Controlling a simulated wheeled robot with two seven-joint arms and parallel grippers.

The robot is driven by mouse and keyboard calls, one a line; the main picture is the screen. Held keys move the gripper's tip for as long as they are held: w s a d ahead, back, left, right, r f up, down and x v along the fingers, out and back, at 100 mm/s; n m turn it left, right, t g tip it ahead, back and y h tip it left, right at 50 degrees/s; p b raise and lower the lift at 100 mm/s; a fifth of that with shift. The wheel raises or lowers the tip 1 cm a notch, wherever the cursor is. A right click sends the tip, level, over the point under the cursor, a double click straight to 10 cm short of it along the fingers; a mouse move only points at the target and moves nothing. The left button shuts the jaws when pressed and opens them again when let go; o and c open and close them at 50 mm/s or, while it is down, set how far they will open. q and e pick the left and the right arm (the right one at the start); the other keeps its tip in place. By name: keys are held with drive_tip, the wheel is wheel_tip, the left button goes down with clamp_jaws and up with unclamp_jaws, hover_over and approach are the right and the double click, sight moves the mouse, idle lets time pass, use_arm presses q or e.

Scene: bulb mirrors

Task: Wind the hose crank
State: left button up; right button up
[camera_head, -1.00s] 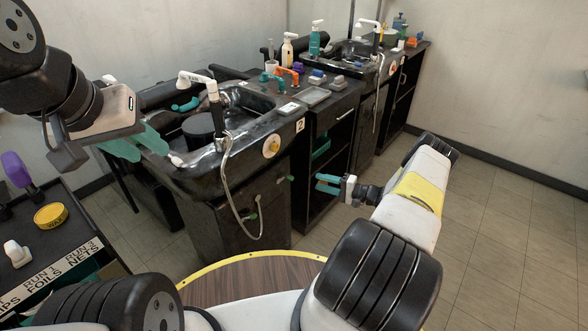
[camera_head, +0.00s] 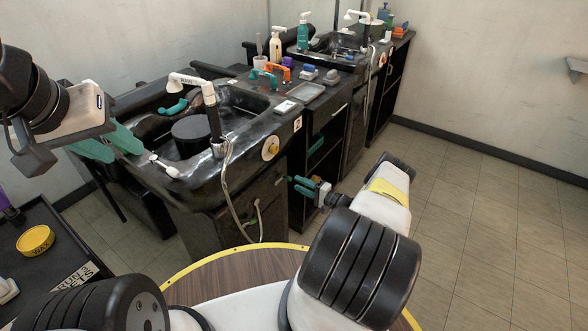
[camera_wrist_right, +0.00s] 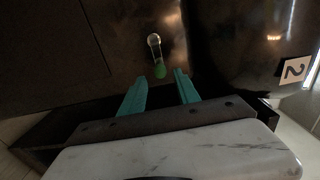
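The crank (camera_wrist_right: 153,42) shows in the right wrist view as a short silver arm with a green knob (camera_wrist_right: 160,71), on a dark panel. In the head view a small green knob (camera_head: 291,178) shows on the dark cabinet front below the basin, just left of my right gripper. My right gripper (camera_head: 303,186) has its teal fingers apart. In the wrist view (camera_wrist_right: 160,82) the knob appears ahead of the gap between the fingertips, with nothing between them. My left gripper (camera_head: 124,148) is open and empty, left of the basin. A pale hose (camera_head: 228,190) hangs down the basin front.
The black basin (camera_head: 182,170) with a white sprayer (camera_head: 190,82) stands above the cabinet. A dark shelf unit (camera_head: 322,150) is beside it. A cart with a yellow wax tin (camera_head: 35,240) is at lower left. The floor at right (camera_head: 480,210) is clear.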

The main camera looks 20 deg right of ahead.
sight(279, 179)
drive_tip(key=shift+x, duration=1.65)
drive_tip(key=shift+w+a, duration=0.25)
drive_tip(key=shift+w, duration=0.05)
clamp_jaws()
